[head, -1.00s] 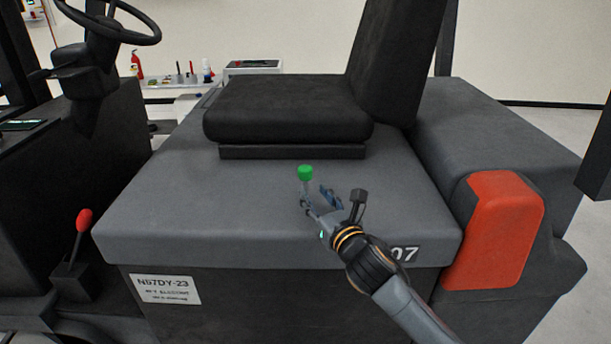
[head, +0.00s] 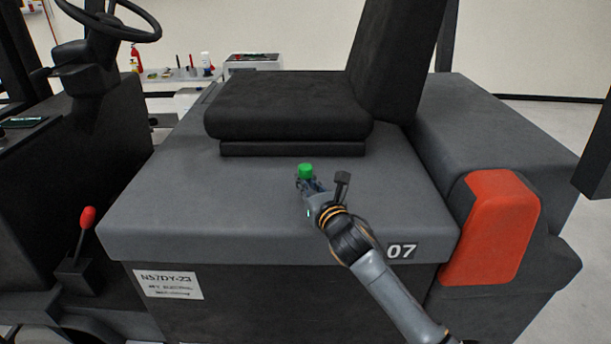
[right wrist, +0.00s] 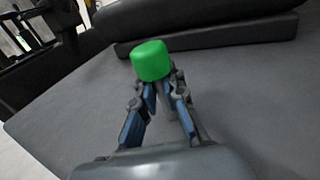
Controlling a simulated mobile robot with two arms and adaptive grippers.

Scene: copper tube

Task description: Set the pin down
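The pin (head: 305,170) has a bright green cap and is upright above the grey deck in front of the seat. Its green cap also shows in the right wrist view (right wrist: 151,61). My right gripper (head: 309,183) is at the pin, just below the cap, with its fingers closed in on both sides of the stem. In the right wrist view the fingers (right wrist: 160,97) converge under the cap and hide most of the stem. The pin's lower end is hidden, so I cannot tell whether it touches the deck. My left gripper is not in view.
The grey deck (head: 190,205) is clear on both sides. The black seat (head: 285,110) stands behind the pin. A red-orange lamp housing (head: 490,225) is at the right, and a red-knobbed lever (head: 87,217) at the left. A cluttered bench (head: 180,75) is far back.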

